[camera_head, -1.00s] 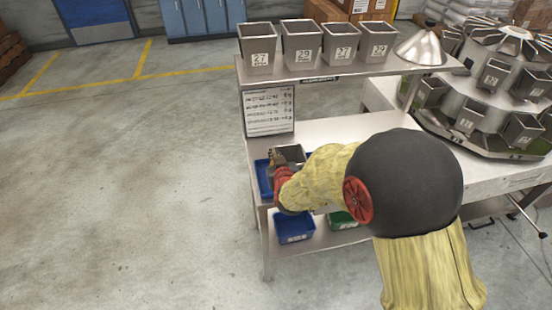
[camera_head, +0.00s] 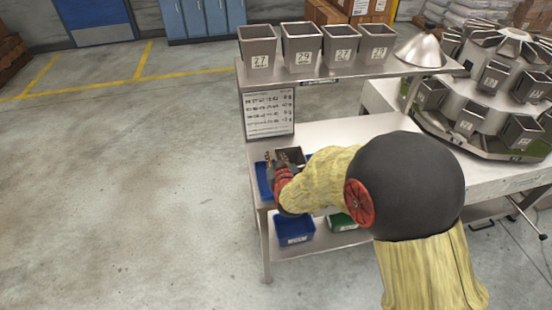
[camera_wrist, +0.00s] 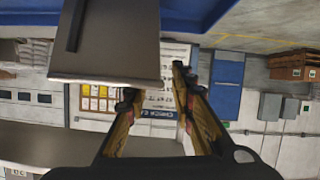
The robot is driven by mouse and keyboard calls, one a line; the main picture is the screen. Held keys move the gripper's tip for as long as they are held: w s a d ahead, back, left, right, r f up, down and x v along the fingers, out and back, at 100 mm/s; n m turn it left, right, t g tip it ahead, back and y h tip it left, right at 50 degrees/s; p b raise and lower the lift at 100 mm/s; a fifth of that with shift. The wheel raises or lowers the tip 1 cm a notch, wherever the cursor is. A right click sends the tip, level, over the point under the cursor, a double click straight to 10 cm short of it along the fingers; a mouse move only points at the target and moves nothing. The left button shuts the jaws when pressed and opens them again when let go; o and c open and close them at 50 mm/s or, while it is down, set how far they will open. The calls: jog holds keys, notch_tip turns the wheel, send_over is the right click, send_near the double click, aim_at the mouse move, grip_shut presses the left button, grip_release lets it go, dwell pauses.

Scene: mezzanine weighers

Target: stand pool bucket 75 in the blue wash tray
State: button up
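A grey metal bucket (camera_head: 291,154) stands, apparently upright, within the blue wash tray (camera_head: 264,182) on the bench. My arm hides much of the tray. In the wrist view, which looks inverted, the bucket (camera_wrist: 105,45) is at upper left with the blue tray (camera_wrist: 190,14) along the top. Its number does not show, so I cannot confirm that it is 75. My gripper (camera_head: 277,158) is open at the bucket's left side. The wrist view shows a gap between the fingers of the gripper (camera_wrist: 155,84), with background visible through it; one fingertip is close to the bucket's rim.
Several numbered buckets (camera_head: 302,45) and a metal cone (camera_head: 420,50) stand on the upper shelf. A printed sheet (camera_head: 268,111) hangs below it. A blue bin (camera_head: 294,229) and a green bin (camera_head: 342,222) sit on the lower shelf. The multihead weigher (camera_head: 490,90) is at right. Floor at left is clear.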

jog(key=p+v, duration=0.3)
jog(key=v, duration=0.9)
jog(key=s+d+r+m+g, duration=0.25)
jog(key=s+d+r, duration=0.35)
jog(key=d+r, duration=0.35)
jog(key=s+d+r+m+g+h, duration=0.1)
jog(key=s+d+r+g, duration=0.1)
jog(key=s+d, duration=0.4)
jog(key=s+d+r+g+h, duration=0.2)
jog(key=s+d, duration=0.4)
jog(key=s, duration=0.8)
jog(key=shift+s+d+r+m+g, duration=0.2)
jog(key=shift+r+m+g, duration=0.15)
jog(key=shift+r+g, duration=0.25)
